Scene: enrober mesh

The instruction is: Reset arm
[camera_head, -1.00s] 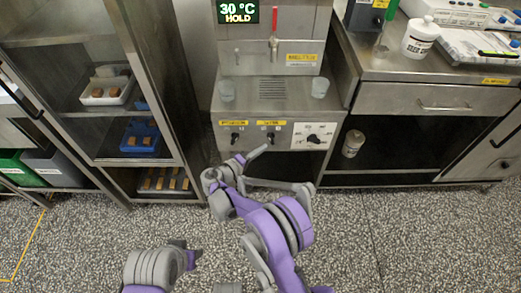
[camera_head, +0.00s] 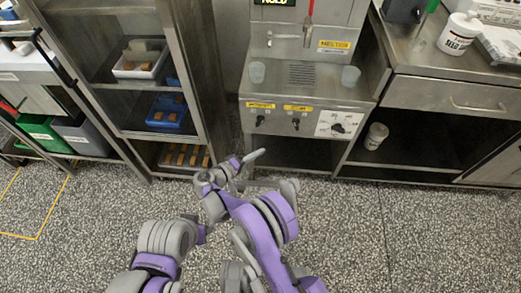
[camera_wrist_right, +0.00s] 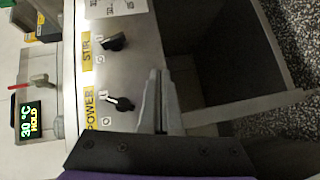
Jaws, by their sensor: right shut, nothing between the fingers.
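My right arm (camera_head: 262,220), purple and grey, reaches up the middle of the head view. Its gripper (camera_head: 255,155) is in front of the lower front of the steel melter (camera_head: 345,100), just below its knob panel. In the right wrist view the two fingers of the right gripper (camera_wrist_right: 159,73) are together with nothing between them. They point towards the panel, beside the POWER knob (camera_wrist_right: 120,103) and the STIR knob (camera_wrist_right: 115,42); I cannot tell whether they touch anything. My left arm (camera_head: 165,245) shows at the bottom left, with its gripper out of view.
A steel rack (camera_head: 204,80) with a white tray (camera_head: 140,72), a blue tray (camera_head: 168,122) and brown bars stands left. A steel counter (camera_head: 425,60) with a white bottle (camera_head: 458,35) stands right; another bottle (camera_head: 376,136) is beneath. The speckled floor (camera_head: 400,230) in front is clear.

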